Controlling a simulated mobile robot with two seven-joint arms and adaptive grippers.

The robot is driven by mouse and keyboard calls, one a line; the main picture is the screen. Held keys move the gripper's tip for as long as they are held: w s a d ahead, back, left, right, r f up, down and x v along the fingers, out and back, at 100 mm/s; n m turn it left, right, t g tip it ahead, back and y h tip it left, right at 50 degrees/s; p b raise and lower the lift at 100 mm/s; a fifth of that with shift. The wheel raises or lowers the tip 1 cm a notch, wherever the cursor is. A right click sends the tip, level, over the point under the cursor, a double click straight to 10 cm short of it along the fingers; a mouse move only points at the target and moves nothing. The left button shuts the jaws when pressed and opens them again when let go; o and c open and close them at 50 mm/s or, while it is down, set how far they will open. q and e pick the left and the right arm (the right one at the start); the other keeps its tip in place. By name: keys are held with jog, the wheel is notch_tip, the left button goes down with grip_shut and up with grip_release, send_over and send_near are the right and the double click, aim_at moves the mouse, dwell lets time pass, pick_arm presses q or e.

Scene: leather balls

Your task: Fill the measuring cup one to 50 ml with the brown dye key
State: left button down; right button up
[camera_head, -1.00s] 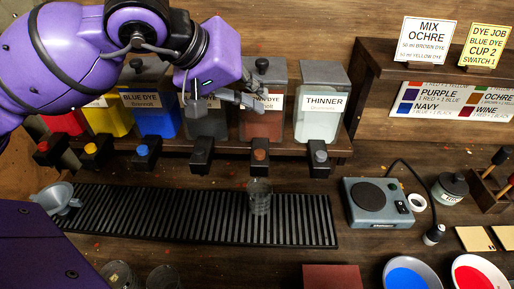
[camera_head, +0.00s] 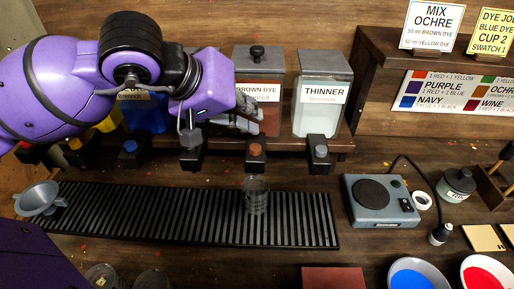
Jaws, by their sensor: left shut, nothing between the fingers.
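The brown dye dispenser (camera_head: 259,65) stands on the shelf, its label partly covered by my left gripper. Its brown dye key (camera_head: 256,149) sits on the black tap below. A clear measuring cup (camera_head: 256,194) stands upright on the slatted drip tray (camera_head: 297,222), under the brown tap; I see no clear liquid level in it. My left gripper (camera_head: 251,114) is shut and empty, in front of the brown dispenser and above the key, apart from it as far as I can tell. My right gripper is not in view.
The thinner dispenser (camera_head: 323,95) stands right of the brown one. A grey hot plate (camera_head: 381,198) with a cable lies right of the tray. A grey funnel (camera_head: 38,198) is at the tray's left end. Two clear cups and bowls of blue (camera_head: 411,279) and red dye lie in front.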

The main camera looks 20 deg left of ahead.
pick_arm(q)
notch_tip(320, 180, down, 2)
jog(key=shift+f+b, duration=0.1)
jog(key=shift+b, duration=0.3)
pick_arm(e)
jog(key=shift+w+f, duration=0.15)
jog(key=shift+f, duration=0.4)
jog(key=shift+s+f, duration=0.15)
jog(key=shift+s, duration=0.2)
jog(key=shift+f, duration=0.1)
pick_arm(q)
jog(key=shift+f+b, duration=0.3)
jog(key=shift+b, duration=0.2)
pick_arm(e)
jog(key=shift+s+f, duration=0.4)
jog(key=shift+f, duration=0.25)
